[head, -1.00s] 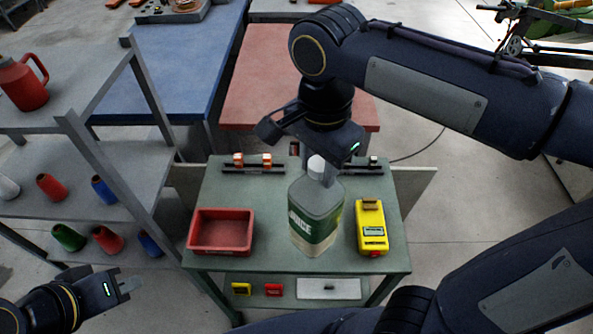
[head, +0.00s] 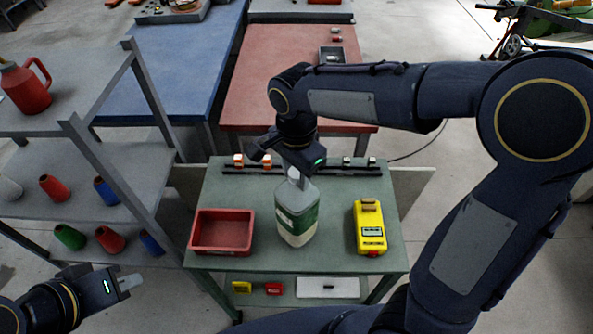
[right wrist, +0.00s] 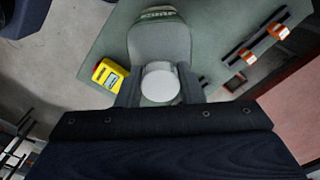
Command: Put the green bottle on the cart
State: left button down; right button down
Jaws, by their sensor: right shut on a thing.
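The green bottle (head: 298,212), a pale jug with a green label and white cap, is upright over the middle of the green cart top (head: 225,180). My right gripper (head: 300,176) comes from above and is shut on it near the cap. In the right wrist view, the bottle (right wrist: 160,45) sits between the fingers of the right gripper (right wrist: 160,88), its cap toward the camera. Whether its base touches the cart top I cannot tell. My left gripper (head: 130,283) is at the lower left, away from the bottle; its finger gap is unclear.
On the cart, a red bin (head: 222,250) stands left of the bottle and a yellow device (head: 370,228) right of it. A dark rail with small blocks (head: 262,168) runs along the back. A grey shelf (head: 75,165) with several cones stands to the left.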

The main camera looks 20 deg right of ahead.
jog(key=shift+f, duration=0.1)
jog(key=c, duration=1)
grip_release()
jog(key=shift+o, duration=0.2)
notch_tip(320, 180, up, 12)
jog(key=s+d+f+n+t+y, duration=0.2)
jog(key=s+d+f+n, duration=0.2)
jog(key=s, duration=0.4)
jog(key=s+d+f+n+t+y, duration=0.1)
jog(key=s+d+f+n+t, duration=0.2)
jog(key=s+d+f+n, duration=0.2)
jog(key=s+n, duration=0.1)
jog(key=s, duration=0.2)
jog(key=shift+s+n+t+y, duration=0.15)
jog(key=shift+n+t+y, duration=0.15)
jog(key=shift+y, duration=0.1)
jog(key=shift+d+f, duration=0.1)
